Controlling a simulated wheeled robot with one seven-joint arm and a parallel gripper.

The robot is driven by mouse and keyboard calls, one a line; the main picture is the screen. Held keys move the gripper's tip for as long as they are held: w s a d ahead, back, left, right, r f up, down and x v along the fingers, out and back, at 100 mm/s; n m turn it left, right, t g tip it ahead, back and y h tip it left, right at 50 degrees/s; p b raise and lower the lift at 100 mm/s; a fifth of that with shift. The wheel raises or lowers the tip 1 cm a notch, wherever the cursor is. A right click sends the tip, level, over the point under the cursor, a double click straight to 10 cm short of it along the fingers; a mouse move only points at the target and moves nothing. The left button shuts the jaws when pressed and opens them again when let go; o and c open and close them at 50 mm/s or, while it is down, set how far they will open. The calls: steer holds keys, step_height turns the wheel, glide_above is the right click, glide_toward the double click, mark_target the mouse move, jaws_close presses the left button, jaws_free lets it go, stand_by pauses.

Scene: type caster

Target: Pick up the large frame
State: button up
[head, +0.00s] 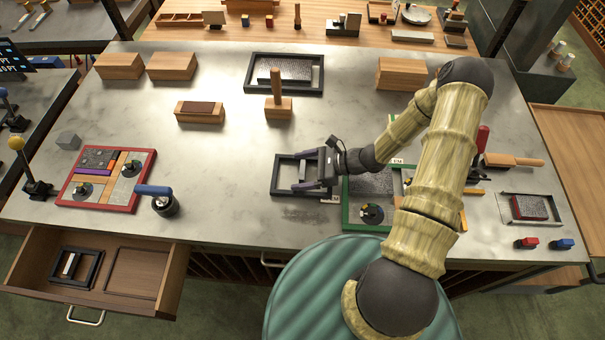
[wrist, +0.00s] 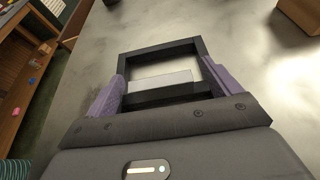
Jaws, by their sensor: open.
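A black rectangular frame (head: 275,176) lies on the grey worktop at middle front, with a pale bar inside it. It also shows in the wrist view (wrist: 158,52), the pale bar (wrist: 160,82) across its opening. My gripper (head: 312,170) is open at the frame's right end in the head view. In the wrist view the purple fingers (wrist: 162,92) stand on either side of the frame's near end; whether they touch it is unclear. The near end is partly hidden by my gripper. Another dark frame (head: 318,88), seemingly bigger, lies at the back with a speckled plate inside.
An open drawer (head: 170,283) at lower left holds a small black frame (head: 57,270) beside an empty rectangular recess (head: 131,273). A green-edged tray (head: 346,215) lies just right of my gripper. A red-edged tray (head: 148,172) is at left.

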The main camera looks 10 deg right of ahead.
mark_target(302, 169)
steer(key=shift+c, duration=0.4)
steer(key=c, duration=1.8)
steer(key=shift+r, duration=0.1)
jaws_close()
steer(key=shift+w+r, duration=0.1)
steer(key=shift+r, duration=0.05)
steer(key=shift+r+b, duration=1.05)
steer(key=shift+r, duration=3.85)
